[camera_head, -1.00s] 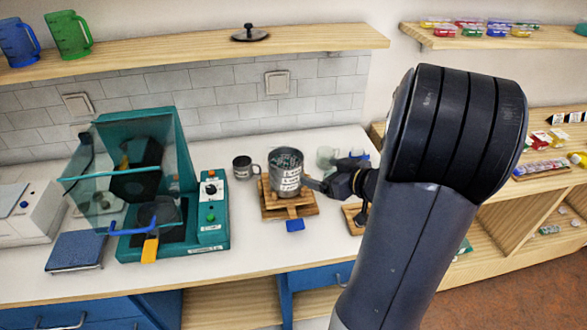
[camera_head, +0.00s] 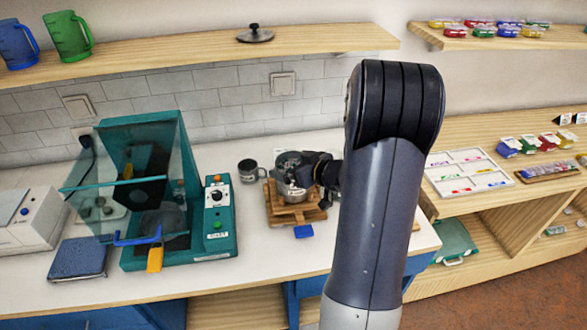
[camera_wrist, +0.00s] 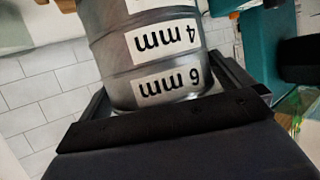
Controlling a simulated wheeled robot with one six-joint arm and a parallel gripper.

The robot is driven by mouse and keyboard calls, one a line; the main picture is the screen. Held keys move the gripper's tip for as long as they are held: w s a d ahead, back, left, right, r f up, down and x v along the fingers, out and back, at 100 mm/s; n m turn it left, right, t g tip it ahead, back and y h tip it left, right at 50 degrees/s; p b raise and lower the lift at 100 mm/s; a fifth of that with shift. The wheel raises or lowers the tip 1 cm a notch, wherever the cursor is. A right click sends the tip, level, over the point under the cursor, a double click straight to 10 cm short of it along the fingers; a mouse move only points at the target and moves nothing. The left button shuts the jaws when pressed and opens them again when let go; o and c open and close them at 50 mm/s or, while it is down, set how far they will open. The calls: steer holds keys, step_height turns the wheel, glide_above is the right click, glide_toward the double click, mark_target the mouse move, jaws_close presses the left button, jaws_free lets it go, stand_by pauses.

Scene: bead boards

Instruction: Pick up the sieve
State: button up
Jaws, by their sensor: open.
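The sieve is a grey metal cylinder of stacked rings on a wooden stand (camera_head: 283,213); it shows in the head view (camera_head: 290,190), partly covered by my gripper (camera_head: 312,178). In the wrist view the sieve (camera_wrist: 118,70) fills the upper middle, with white labels reading "4 mm" and "6 mm" upside down. My gripper (camera_wrist: 168,92) is open, with one finger on each side of the lower "6 mm" ring. I cannot tell whether either finger touches it.
A dark mug (camera_head: 248,172) stands just left of the sieve. A teal machine (camera_head: 222,245) with a clear shield is further left. A shelf (camera_head: 200,52) runs above. The white counter (camera_head: 270,262) is bare in front.

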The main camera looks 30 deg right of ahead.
steer(key=c, duration=0.7)
